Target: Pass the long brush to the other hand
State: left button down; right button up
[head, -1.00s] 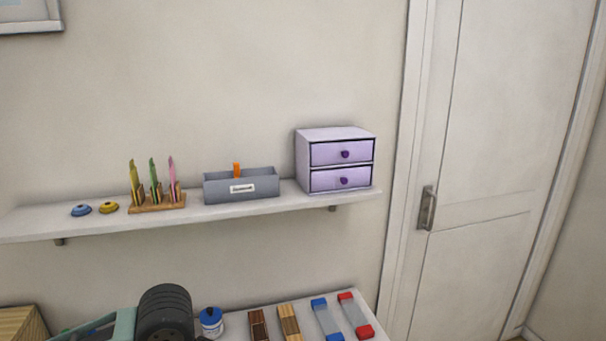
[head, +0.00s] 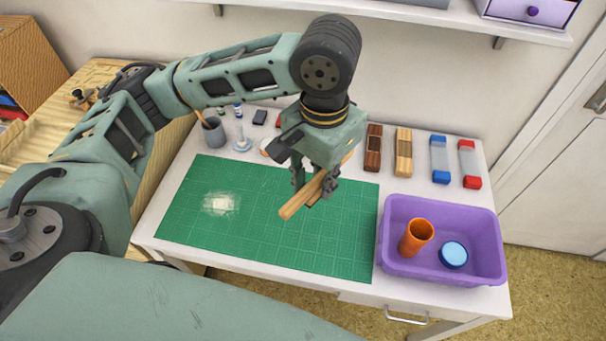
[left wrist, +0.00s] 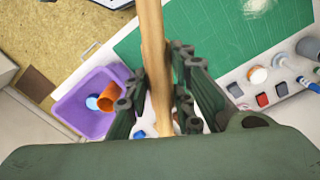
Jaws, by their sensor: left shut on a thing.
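The long brush (head: 296,205) shows as a light wooden handle in the head view, held above the green cutting mat. My left gripper (head: 315,187) is shut on it, with the handle sticking out to the lower left, tilted. In the left wrist view, the wooden handle (left wrist: 152,40) runs between the fingers of my left gripper (left wrist: 160,95) and up past the top edge. The brush's other end is not clear behind the gripper. My right gripper is not in view.
The green mat (head: 250,235) covers the table's middle. A purple bin (head: 470,277) at right holds an orange cup (head: 416,237) and a blue round lid (head: 453,254). A grey cup (head: 213,132) stands at back left. Several boxes line the back right.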

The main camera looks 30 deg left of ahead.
pick_arm(q)
jog(key=w+d+r+m, duration=0.3)
jog(key=d+r+m, duration=0.35)
jog(key=d, duration=0.25)
jog(key=w+d+f+m, duration=0.4)
jog(key=s+a+r+n, duration=0.6)
jog(key=a+r+n, duration=0.2)
jog(key=r, duration=0.1)
jog(key=w+d+n, duration=0.5)
jog(key=w+d, duration=0.3)
jog(key=d, duration=0.2)
jog(key=s+a+f+m, duration=0.1)
jog(key=f+m, duration=0.3)
jog(key=m, duration=0.5)
jog(key=s+a+f+m, duration=0.2)
jog(key=a+f+m, duration=0.2)
jog(key=m, duration=0.4)
jog(key=shift+f+m, duration=0.35)
jog(key=shift+f, duration=0.45)
jog(key=shift+s, duration=0.1)
